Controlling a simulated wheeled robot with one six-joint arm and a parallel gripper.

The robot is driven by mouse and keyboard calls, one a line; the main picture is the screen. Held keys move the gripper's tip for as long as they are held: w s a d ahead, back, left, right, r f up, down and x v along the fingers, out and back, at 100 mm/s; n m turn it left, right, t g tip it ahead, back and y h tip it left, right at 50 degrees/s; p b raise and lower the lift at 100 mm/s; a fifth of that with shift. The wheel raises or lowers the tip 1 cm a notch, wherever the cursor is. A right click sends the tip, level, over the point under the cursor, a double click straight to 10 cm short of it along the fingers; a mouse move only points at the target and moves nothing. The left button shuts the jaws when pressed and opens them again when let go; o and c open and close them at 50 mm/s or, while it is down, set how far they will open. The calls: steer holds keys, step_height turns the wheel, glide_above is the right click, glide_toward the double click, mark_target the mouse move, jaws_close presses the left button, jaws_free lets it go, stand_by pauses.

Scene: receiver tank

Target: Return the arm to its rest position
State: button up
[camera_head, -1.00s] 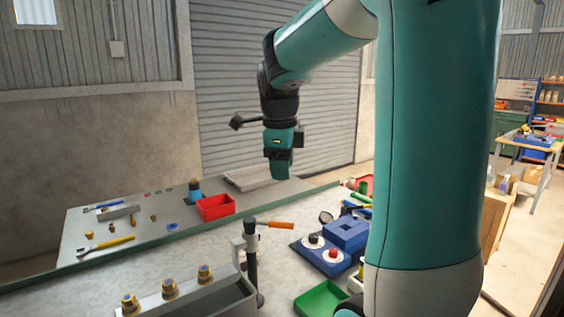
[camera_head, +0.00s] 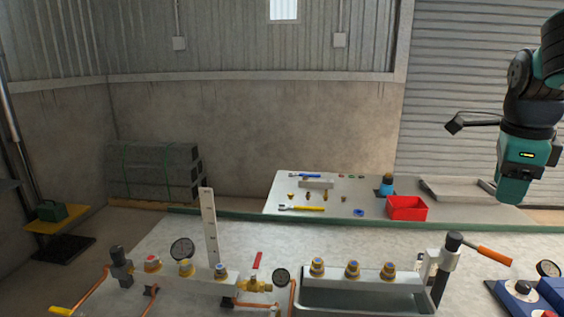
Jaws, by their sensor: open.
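My gripper (camera_head: 511,190) hangs at the right of the view, pointing down, with the dark wrist above it. It is above the right part of the far grey table (camera_head: 455,213), to the right of the red bin. I see nothing held in it. The gap between its fingers is too small to make out. Most of my arm lies beyond the right edge of the view.
On the far table are a red bin (camera_head: 407,208), a blue bottle (camera_head: 386,187), a yellow-handled wrench (camera_head: 301,209) and small fittings. In front stand a white upright gauge strip (camera_head: 209,228), an orange-handled lever (camera_head: 480,249) and a grey trough (camera_head: 350,299).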

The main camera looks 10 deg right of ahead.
steer(key=s+a+f+n+y, duration=0.2)
steer(key=a+f+n, duration=0.1)
steer(key=a+n, duration=0.65)
steer(key=s+a+f+n+y, duration=0.1)
steer(key=s+a+f+n, duration=0.15)
steer(key=a+n, duration=0.7)
steer(key=s+a+f+n+g+y+b, duration=0.1)
steer(key=s+a+f+n+y, duration=0.1)
steer(key=s+a+n, duration=0.7)
steer(key=a+f+n, duration=0.1)
steer(key=n, duration=0.5)
steer(key=shift+a+y, duration=0.25)
steer(key=shift+y, duration=0.15)
